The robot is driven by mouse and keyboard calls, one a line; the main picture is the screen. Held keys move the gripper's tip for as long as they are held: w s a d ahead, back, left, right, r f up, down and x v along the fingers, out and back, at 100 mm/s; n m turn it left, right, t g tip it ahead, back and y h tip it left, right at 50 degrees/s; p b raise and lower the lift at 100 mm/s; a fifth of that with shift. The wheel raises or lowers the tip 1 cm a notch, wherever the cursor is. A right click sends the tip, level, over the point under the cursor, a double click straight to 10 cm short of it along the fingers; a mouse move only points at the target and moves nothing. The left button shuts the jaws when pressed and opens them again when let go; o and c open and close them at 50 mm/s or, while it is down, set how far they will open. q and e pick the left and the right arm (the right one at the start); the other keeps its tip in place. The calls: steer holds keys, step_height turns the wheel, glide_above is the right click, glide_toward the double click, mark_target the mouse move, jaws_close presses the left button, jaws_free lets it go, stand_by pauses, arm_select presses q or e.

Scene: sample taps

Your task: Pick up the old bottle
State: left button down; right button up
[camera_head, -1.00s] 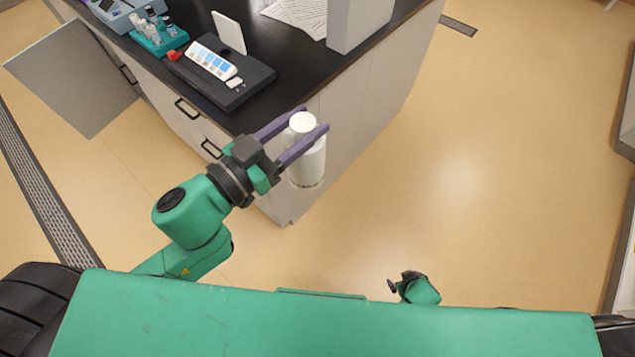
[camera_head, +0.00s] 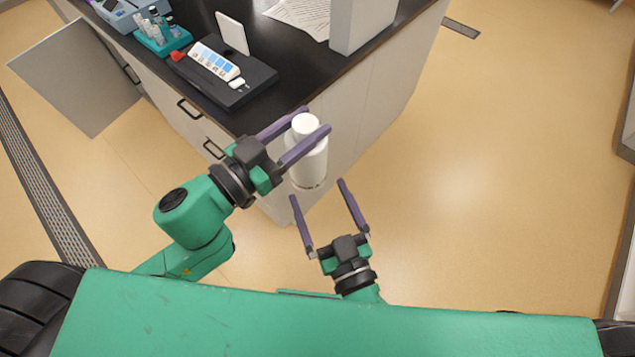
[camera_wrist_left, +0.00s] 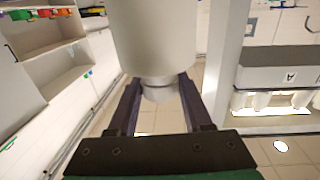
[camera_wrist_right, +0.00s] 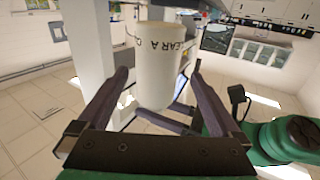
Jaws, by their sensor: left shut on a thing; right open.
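A white bottle (camera_head: 312,165) with a white cap is held upright over the floor, in front of the bench corner. My left gripper (camera_head: 305,122) is shut on it near its top, one finger on each side. The bottle fills the top middle of the left wrist view (camera_wrist_left: 158,40). My right gripper (camera_head: 318,190) is open, with its fingers spread just below and in front of the bottle.
The black bench top (camera_head: 300,85) carries a dark slab (camera_head: 245,88) with a white-and-blue strip box (camera_head: 214,60), a teal rack of vials (camera_head: 160,38) and paper sheets (camera_head: 300,14). A grey panel (camera_head: 78,75) stands at left. The floor at right (camera_head: 500,200) is clear.

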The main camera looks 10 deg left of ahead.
steer(key=x, duration=1.1)
steer(key=shift+w+a+f, duration=0.1)
steer(key=shift+w+a, duration=0.05)
steer(key=shift+w, duration=0.15)
steer(key=c, duration=1.4)
arm_select(q)
steer(key=shift+c, duration=1.2)
jaws_free()
arm_select(e)
steer(key=shift+c, duration=0.5)
